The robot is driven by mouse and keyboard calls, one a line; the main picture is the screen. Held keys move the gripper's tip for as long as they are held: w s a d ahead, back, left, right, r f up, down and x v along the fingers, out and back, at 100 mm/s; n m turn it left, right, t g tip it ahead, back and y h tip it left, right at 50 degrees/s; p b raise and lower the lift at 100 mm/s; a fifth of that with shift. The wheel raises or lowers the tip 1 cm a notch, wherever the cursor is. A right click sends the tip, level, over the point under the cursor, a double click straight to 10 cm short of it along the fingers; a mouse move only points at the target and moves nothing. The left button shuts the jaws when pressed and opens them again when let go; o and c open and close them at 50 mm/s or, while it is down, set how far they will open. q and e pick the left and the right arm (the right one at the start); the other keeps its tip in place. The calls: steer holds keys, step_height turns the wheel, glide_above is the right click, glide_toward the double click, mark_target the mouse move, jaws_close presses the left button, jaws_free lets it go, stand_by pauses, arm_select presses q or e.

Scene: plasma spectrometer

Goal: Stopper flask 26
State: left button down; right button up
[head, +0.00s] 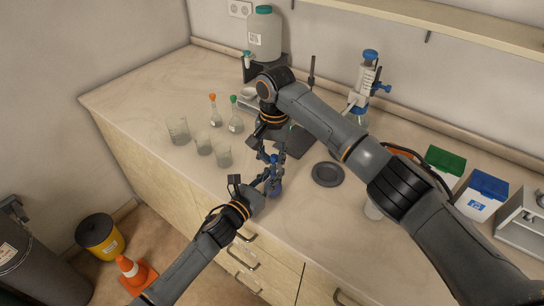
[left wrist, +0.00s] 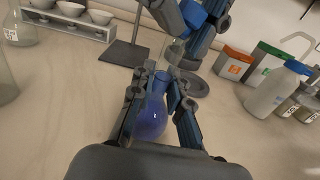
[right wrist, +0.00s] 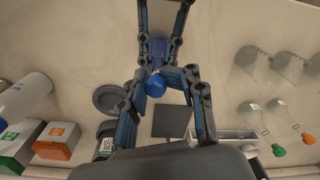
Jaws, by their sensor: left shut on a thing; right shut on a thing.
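A blue flask (left wrist: 150,115) is held upright between the fingers of my left gripper (left wrist: 156,92), near the front edge of the counter. It also shows in the head view (head: 275,190). No number on it can be read. My right gripper (right wrist: 160,80) is shut on a blue stopper (right wrist: 156,86), above the flask. The flask shows beyond the stopper in the right wrist view (right wrist: 157,48). The stopper also shows at the top of the left wrist view (left wrist: 193,14). The stopper looks apart from the flask mouth.
Two flasks with orange (head: 215,118) and green (head: 235,124) stoppers stand at the back left, near several beakers (head: 178,129). A dark round disc (head: 327,174) lies right of the grippers. A dispenser bottle (head: 366,85) stands behind. Boxes (head: 482,194) are at right.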

arm_select(q)
steer(key=shift+w+a+r, duration=0.15)
steer(key=shift+w+r, duration=0.05)
steer(key=shift+r, duration=0.1)
arm_select(e)
steer(key=shift+d+f, duration=0.25)
steer(key=shift+f, duration=0.1)
steer(key=o, duration=0.7)
arm_select(q)
steer(key=shift+f, duration=0.1)
steer(key=shift+s+f, duration=0.1)
steer(key=shift+f, duration=0.05)
arm_select(e)
steer(key=shift+a+r, duration=0.2)
steer(key=shift+r, duration=0.05)
steer(key=shift+r, duration=2.05)
steer(key=c, duration=0.6)
arm_select(q)
steer(key=shift+f, duration=0.1)
arm_select(e)
steer(key=shift+d, duration=0.1)
steer(key=shift+f, duration=0.5)
